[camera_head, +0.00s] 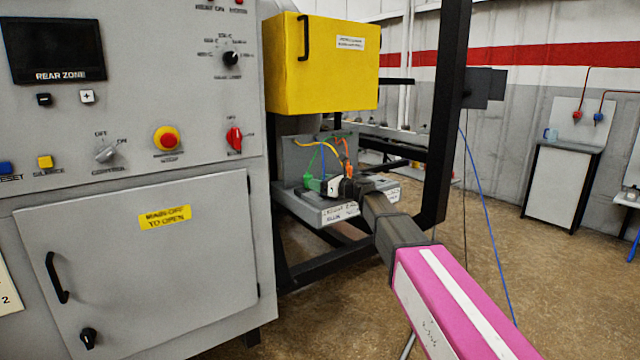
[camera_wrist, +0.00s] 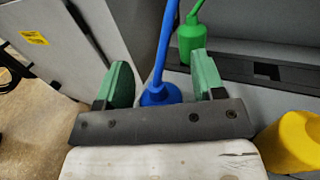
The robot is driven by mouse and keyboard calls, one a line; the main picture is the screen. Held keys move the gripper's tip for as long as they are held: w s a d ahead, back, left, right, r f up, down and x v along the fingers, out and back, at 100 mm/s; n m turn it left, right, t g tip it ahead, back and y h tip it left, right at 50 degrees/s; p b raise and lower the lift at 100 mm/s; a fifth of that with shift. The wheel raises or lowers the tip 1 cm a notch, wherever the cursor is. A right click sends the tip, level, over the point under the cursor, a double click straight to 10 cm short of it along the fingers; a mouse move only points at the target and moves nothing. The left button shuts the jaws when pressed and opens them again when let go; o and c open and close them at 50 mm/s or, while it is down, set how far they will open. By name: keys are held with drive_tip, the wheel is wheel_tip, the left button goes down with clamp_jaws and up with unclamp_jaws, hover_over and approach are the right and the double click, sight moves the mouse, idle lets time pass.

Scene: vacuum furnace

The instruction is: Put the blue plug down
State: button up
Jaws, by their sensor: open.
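The blue plug (camera_wrist: 160,94) stands between the two green finger pads of my gripper (camera_wrist: 162,68) in the wrist view, its blue cable rising up. Gaps show on both sides of it, so the jaws are open around it and not clamped. Its lower part is hidden behind the gripper's dark bar. In the head view my gripper (camera_head: 330,184) is over the grey shelf (camera_head: 330,214) under the yellow box. There the blue plug itself is hidden or too small to make out; coloured cables rise around the gripper.
A green plug (camera_wrist: 191,40) stands beyond the blue one, beside a dark slotted strip (camera_wrist: 265,72). A yellow plug-like part (camera_wrist: 292,142) is close at the right of the gripper. The yellow box (camera_head: 322,66) hangs above the shelf; a black frame post (camera_head: 446,110) rises near my arm.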

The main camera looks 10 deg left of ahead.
drive_tip(key=shift+r, duration=0.1)
drive_tip(key=shift+r, duration=0.25)
drive_tip(key=v, duration=1.2)
drive_tip(key=s+d+f+n+g+h, duration=0.1)
drive_tip(key=s+d+f+n+h, duration=0.15)
drive_tip(key=d+f, duration=0.4)
drive_tip(key=s+d+f+n+h, duration=0.2)
drive_tip(key=d+f+n+h, duration=0.15)
drive_tip(key=f, duration=0.55)
drive_tip(key=s+d+f+n+g+h, duration=0.1)
drive_tip(key=s+d+f+n+h, duration=0.2)
drive_tip(key=f, duration=0.4)
drive_tip(key=s+d+f+n+g+h, duration=0.1)
drive_tip(key=s+d+f+n+h, duration=0.1)
drive_tip(key=s+d+f+n, duration=0.2)
drive_tip(key=s+d+f+n+g+h, duration=0.1)
drive_tip(key=s+d+f+n+h, duration=0.2)
drive_tip(key=d, duration=0.7)
drive_tip(key=s+d+f+n+g+h, duration=0.1)
drive_tip(key=s+d+f+n+h, duration=0.2)
drive_tip(key=f, duration=0.6)
drive_tip(key=s+d+n, duration=0.2)
drive_tip(key=s+d, duration=0.1)
drive_tip(key=d, duration=0.1)
drive_tip(key=shift+d+n+g, duration=0.2)
drive_tip(key=shift+n+g, duration=0.1)
